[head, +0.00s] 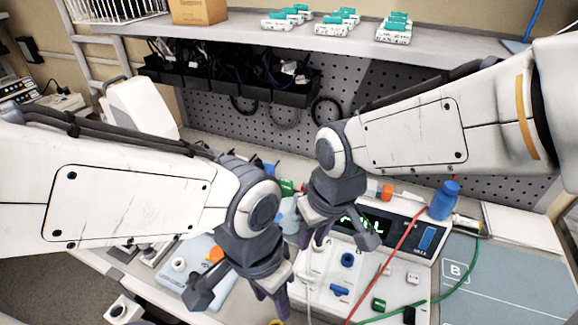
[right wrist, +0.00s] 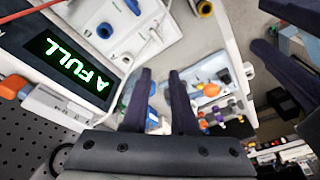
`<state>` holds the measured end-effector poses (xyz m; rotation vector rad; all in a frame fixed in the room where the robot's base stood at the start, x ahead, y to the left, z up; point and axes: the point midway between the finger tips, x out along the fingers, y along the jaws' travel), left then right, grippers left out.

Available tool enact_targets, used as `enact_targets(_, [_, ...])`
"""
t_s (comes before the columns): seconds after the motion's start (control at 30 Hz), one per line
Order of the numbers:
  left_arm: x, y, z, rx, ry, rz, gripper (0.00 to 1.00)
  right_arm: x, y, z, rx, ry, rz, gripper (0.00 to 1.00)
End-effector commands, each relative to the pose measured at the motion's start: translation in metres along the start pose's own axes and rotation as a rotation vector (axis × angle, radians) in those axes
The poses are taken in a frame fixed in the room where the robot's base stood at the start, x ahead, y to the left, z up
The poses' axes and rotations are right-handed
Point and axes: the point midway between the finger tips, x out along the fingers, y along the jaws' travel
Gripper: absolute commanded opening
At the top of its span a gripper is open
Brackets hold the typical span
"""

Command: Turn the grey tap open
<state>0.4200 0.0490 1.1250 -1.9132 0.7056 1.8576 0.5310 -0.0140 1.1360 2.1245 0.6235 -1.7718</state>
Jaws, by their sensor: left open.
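I cannot pick out the grey tap for certain. A white panel (head: 395,290) on the bench carries blue, green and pale fittings; a small pale grey fitting (head: 413,277) sits near its right side. My right gripper (head: 313,240) is above the panel's left part, in front of the pump display. In the right wrist view its two dark fingers (right wrist: 160,75) are apart, with nothing clearly held between them. A blue piece shows beyond the gap. My left gripper (head: 273,300) is open and points down left of the panel. The arms hide part of the bench.
Red and green (head: 470,270) tubes cross the right side. A grey mat marked B (head: 500,290) is mostly clear. A shelf (head: 240,30) overhangs behind.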

Motion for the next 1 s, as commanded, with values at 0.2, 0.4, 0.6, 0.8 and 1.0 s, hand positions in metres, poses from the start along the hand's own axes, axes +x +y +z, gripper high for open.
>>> enact_targets(0.2, [-0.049,0.004,-0.003,-0.002,0.001,0.0,0.48,-0.023,0.061,-0.12,0.107,0.146,0.062,0.26])
enact_targets(0.4, [-0.057,0.004,-0.003,-0.002,0.0,0.0,0.48,-0.017,0.088,-0.156,0.135,0.201,0.087,0.26])
enact_targets(0.6, [-0.064,0.005,-0.004,-0.002,0.0,0.0,0.48,0.012,0.09,-0.161,0.134,0.197,0.086,0.26])
enact_targets(0.8, [-0.075,0.005,-0.004,0.0,0.0,0.0,0.48,0.049,0.093,-0.169,0.133,0.198,0.085,0.26])
enact_targets(1.0, [-0.082,0.006,-0.004,0.002,0.0,0.0,0.48,0.073,0.096,-0.174,0.133,0.2,0.085,0.26])
